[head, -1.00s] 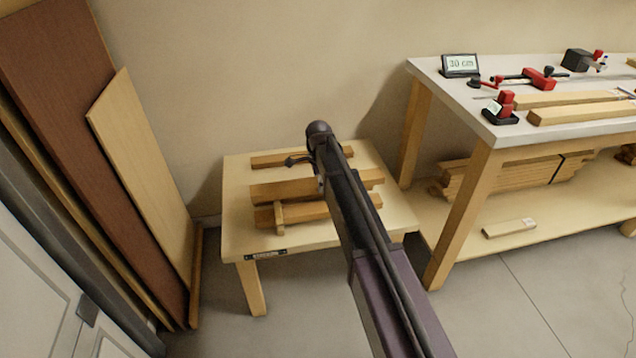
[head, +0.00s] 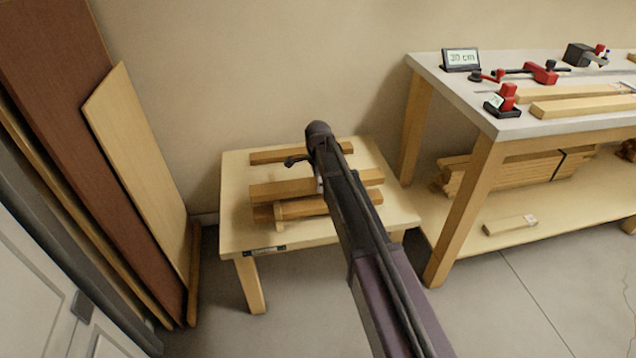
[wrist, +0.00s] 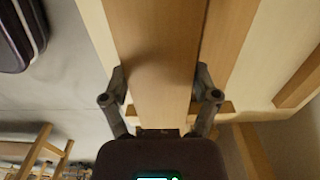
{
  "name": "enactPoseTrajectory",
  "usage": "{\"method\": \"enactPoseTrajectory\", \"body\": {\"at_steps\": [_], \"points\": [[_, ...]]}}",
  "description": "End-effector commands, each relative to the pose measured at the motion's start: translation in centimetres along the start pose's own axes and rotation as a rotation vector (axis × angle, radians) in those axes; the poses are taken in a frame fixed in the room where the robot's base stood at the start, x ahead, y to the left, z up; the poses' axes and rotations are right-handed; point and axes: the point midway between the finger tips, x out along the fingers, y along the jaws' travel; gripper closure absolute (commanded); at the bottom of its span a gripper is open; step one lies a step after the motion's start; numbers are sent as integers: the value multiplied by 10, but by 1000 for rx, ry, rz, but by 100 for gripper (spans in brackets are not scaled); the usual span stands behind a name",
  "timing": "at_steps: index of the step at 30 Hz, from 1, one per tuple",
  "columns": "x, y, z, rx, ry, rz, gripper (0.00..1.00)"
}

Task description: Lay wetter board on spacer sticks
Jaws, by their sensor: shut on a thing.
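My gripper (wrist: 160,85) is shut across the width of a wooden board (wrist: 157,65), one finger on each side. In the head view this board (head: 275,190) is held level over the small table, and my arm covers its middle. A short spacer stick (head: 280,213) lies crosswise at the lower board's left part. A stick (wrist: 222,107) also shows by my right finger. I cannot tell whether the held board touches the sticks.
Another wooden piece (head: 275,156) lies at the back of the small table (head: 235,225). A workbench (head: 437,75) at the right carries a "30 cm" display (head: 461,60), clamps and strips, with stacked wood on its shelf. Tall panels (head: 140,160) lean on the wall at the left.

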Motion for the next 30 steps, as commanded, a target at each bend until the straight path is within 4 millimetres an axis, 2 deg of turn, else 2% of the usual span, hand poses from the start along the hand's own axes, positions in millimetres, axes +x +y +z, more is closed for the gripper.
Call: {"method": "enactPoseTrajectory", "body": {"at_steps": [30], "points": [[11,0,2,-2,0,0,83]]}}
